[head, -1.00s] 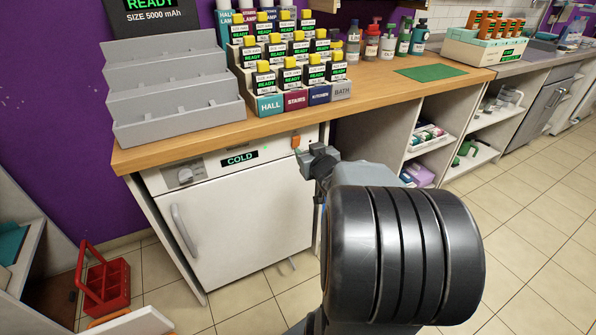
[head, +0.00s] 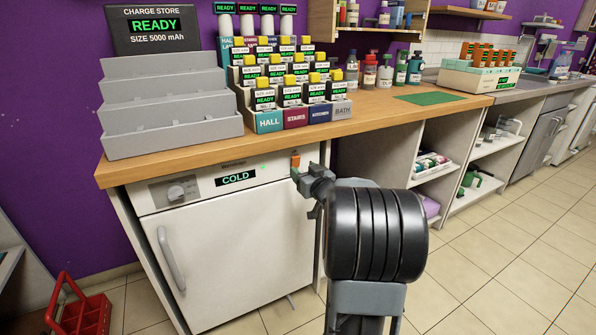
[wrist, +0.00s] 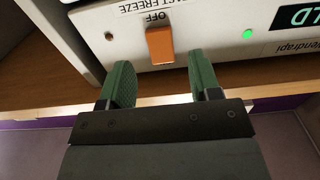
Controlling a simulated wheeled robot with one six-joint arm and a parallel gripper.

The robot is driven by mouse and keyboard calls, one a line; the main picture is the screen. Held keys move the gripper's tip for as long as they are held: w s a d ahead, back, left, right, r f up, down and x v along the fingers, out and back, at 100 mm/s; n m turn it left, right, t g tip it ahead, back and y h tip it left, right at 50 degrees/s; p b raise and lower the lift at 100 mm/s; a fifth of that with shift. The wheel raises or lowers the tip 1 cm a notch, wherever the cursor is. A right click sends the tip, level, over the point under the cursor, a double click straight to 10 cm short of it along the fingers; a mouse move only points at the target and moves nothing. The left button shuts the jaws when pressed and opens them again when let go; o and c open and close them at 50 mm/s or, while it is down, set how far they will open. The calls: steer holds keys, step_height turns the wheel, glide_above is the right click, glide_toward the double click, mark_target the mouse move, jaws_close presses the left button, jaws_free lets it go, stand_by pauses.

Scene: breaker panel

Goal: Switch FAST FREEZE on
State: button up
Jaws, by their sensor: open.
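The FAST FREEZE switch is an orange rocker (head: 295,161) at the right end of the white freezer's top panel. In the wrist view the orange switch (wrist: 160,45) appears upside down, with OFF lettered beside it and part of the FAST FREEZE label. My gripper (wrist: 162,82) is open and empty, its two green fingers apart. The switch lies ahead of the gap between the fingertips, with no clear contact. In the head view my gripper (head: 301,176) is at the panel just below the switch, and my arm hides part of the freezer's right edge.
A green light (wrist: 247,33) glows near the display. The wooden counter (head: 200,150) overhangs above, carrying grey steps and battery racks. A red caddy (head: 84,315) stands on the floor.

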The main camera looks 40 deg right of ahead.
mark_target(296, 164)
steer(key=shift+w+d+b, duration=0.15)
steer(key=shift+w, duration=0.85)
steer(key=shift+w+d+b, duration=0.15)
steer(key=shift+w, duration=0.8)
steer(key=shift+c, duration=0.2)
steer(key=c, duration=0.9)
steer(key=r+g+p, duration=0.1)
steer(key=p, duration=0.3)
steer(key=shift+f, duration=0.4)
steer(key=o, duration=0.9)
steer(key=shift+o, duration=0.2)
steer(key=shift+s, duration=0.15)
steer(key=s+a+r+p, duration=0.1)
steer(key=s+a+p, duration=0.1)
steer(key=s, duration=1.1)
steer(key=shift+s+r+p, duration=0.2)
steer(key=shift+r+p, duration=0.05)
steer(key=shift+p, duration=0.55)
